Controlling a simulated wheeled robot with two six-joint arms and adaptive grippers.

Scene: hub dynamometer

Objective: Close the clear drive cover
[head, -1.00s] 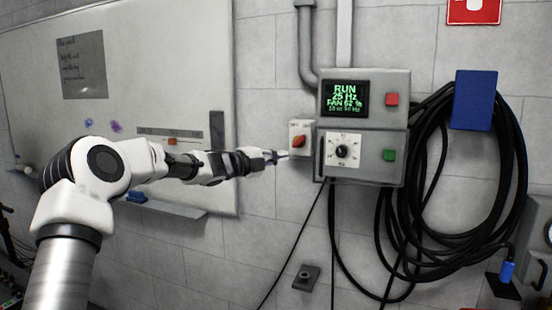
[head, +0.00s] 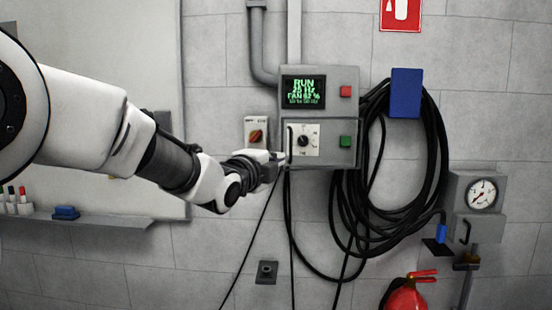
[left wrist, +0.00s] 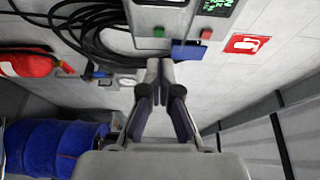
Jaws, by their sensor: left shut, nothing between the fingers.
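The grey drive box (head: 352,108) hangs on the wall with a lit green display (head: 303,91) and a dial (head: 303,141) below it. A clear cover is hard to make out; a faint panel edge and a dark upright bar (head: 290,139) show around the dial area, and I cannot tell how far it stands open. My left gripper (head: 281,158) is shut and empty, its tips at the box's lower left corner; whether they touch it I cannot tell. In the left wrist view my shut fingers (left wrist: 160,66) point toward the box (left wrist: 160,16). My right gripper is not in view.
Thick black cable coils (head: 432,165) hang to the right, under a blue block (head: 405,93). A gauge box (head: 482,194) and red extinguisher (head: 407,296) are at lower right.

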